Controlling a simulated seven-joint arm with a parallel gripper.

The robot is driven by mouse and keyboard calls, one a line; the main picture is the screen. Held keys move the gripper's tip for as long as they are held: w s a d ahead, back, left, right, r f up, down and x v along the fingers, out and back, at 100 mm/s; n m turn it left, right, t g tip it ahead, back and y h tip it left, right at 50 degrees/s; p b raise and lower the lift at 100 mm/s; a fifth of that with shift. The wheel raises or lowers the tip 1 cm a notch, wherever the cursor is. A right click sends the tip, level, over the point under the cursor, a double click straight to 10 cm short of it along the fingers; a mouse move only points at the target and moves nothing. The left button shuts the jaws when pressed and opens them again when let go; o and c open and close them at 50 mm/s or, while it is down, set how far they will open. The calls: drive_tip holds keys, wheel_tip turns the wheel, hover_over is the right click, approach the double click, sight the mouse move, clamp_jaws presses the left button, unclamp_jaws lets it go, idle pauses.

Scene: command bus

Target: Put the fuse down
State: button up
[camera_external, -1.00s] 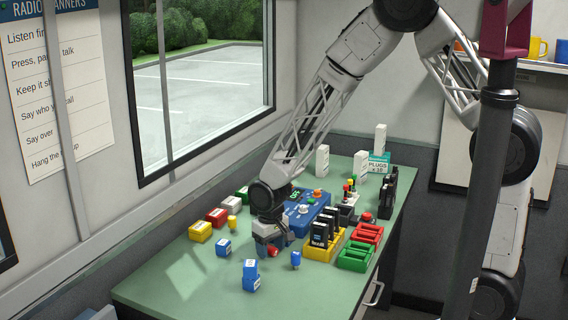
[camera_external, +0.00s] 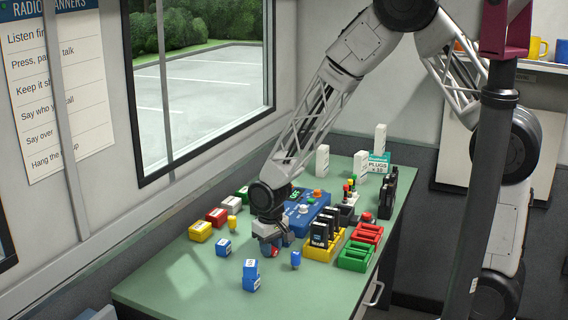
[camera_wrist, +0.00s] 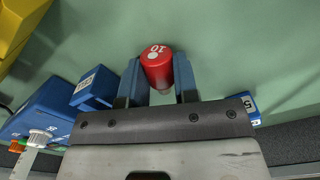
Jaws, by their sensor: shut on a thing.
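The red fuse (camera_wrist: 157,66) is a short cylinder with a white "10" and a white dot on it. It sits between the two blue fingers of my gripper (camera_wrist: 158,82) in the wrist view, and the gripper is shut on it. In the external view my gripper (camera_external: 272,245) is low over the green table, and a bit of the red fuse (camera_external: 275,253) shows beside its fingers. I cannot tell whether the fuse touches the tabletop.
The green table (camera_external: 190,280) is clear at front left.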

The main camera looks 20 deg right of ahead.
drive_tip(key=shift+r, duration=5.05)
